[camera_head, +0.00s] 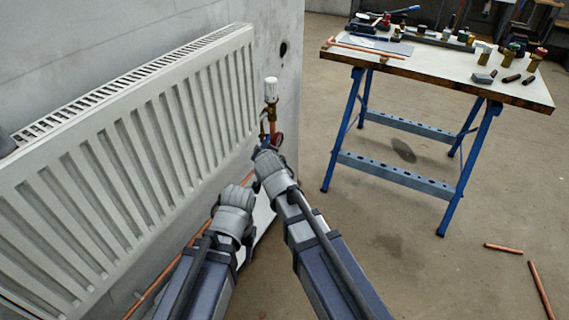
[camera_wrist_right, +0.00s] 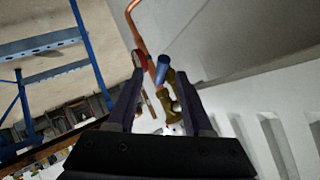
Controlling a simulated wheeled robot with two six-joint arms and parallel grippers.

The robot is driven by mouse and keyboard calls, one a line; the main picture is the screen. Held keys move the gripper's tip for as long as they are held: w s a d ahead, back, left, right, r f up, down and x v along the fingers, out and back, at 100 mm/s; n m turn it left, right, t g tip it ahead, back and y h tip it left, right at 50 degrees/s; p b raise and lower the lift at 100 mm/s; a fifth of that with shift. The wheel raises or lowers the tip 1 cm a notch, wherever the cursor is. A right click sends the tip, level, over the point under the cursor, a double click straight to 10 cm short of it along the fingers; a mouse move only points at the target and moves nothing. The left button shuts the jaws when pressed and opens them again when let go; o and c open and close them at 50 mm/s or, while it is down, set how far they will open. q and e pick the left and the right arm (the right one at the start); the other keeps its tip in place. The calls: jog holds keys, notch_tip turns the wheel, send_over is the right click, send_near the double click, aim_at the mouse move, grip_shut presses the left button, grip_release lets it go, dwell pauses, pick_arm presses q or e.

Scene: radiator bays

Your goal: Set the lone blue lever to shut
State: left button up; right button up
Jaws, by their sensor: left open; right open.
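The blue lever (camera_wrist_right: 163,68) sits on the brass valve pipework (camera_wrist_right: 168,98) in the right wrist view, just beyond and between the fingertips. A little of the blue shows in the head view (camera_head: 266,141), mostly covered by my right gripper. A red handle (camera_wrist_right: 139,59) is beside it on the copper pipe. My right gripper (camera_wrist_right: 160,88) is open, its fingers on either side of the fittings, with no clear grip on the lever. My left gripper (camera_head: 249,180) is beside the radiator, left of and below the right one; its fingers are largely hidden. Lever contact cannot be told.
The white radiator (camera_head: 130,150) fills the left, close to both arms. A white thermostatic head (camera_head: 271,90) stands above the valve. A workbench (camera_head: 440,70) with tools and fittings is at right. Copper pipe pieces (camera_head: 540,288) lie on the open floor.

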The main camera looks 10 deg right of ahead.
jog(key=b+x, duration=0.2)
jog(key=x, duration=0.4)
jog(key=shift+s+f, duration=0.1)
jog(key=s+f+n+t+h+b, duration=0.1)
jog(key=s+f+n+t+b, duration=0.15)
jog(key=s+t+b, duration=0.7)
jog(key=w+d+m+g+h+p, duration=0.1)
jog(key=w+d+m+g+h, duration=0.1)
jog(key=d+g, duration=0.4)
jog(key=shift+w+r+g+h, duration=0.45)
jog(key=shift+w+h, duration=0.05)
jog(key=shift+h, duration=0.5)
jog(key=shift+d+m, duration=0.15)
jog(key=shift+m, duration=0.1)
